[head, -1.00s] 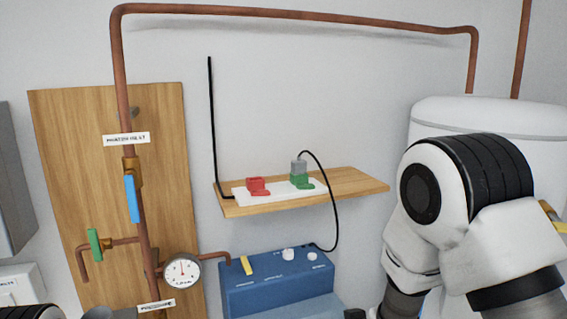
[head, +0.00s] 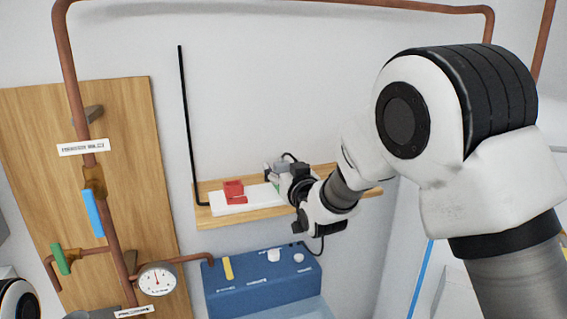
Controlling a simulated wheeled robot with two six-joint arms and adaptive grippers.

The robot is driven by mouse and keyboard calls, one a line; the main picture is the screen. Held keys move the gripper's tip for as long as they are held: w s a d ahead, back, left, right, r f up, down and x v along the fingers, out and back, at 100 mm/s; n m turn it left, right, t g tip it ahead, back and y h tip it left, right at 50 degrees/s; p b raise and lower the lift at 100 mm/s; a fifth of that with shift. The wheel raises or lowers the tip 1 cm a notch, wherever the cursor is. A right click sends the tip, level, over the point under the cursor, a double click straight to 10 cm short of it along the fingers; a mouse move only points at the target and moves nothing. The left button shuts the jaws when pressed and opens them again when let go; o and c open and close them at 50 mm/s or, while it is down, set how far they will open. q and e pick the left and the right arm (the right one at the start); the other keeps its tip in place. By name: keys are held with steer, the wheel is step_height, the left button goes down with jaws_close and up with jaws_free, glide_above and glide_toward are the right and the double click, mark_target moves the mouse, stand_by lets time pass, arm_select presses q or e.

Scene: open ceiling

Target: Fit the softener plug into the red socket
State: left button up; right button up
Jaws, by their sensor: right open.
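The red socket (head: 234,187) sits on the left part of a white power strip (head: 228,208), with nothing seen plugged into it. The strip lies on a wooden shelf (head: 207,216). The green socket is now almost wholly hidden behind my right gripper (head: 276,170). The grey softener plug is also largely covered by the gripper, and I cannot tell it apart from the fingers. The plug's black cable (head: 290,156) shows just above the gripper. My right gripper is open at the green socket; I cannot tell whether its fingers touch the plug. My left gripper is not in view.
A blue softener unit (head: 250,290) with knobs stands below the shelf. A black conduit (head: 187,120) rises from the shelf's left end. Copper pipes (head: 75,110), a pressure gauge (head: 157,279) and valve handles are at the left. The wall above the shelf is bare.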

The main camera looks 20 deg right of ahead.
steer(key=shift+w+f, duration=0.15)
steer(key=shift+w, duration=0.05)
steer(key=shift+a, duration=0.2)
steer(key=shift+c, duration=1)
steer(key=shift+s+a+r, duration=0.1)
steer(key=shift+s+r, duration=0.15)
steer(key=shift+s, duration=0.15)
steer(key=c, duration=1)
steer(key=shift+w+f, duration=0.1)
steer(key=shift+w, duration=0.05)
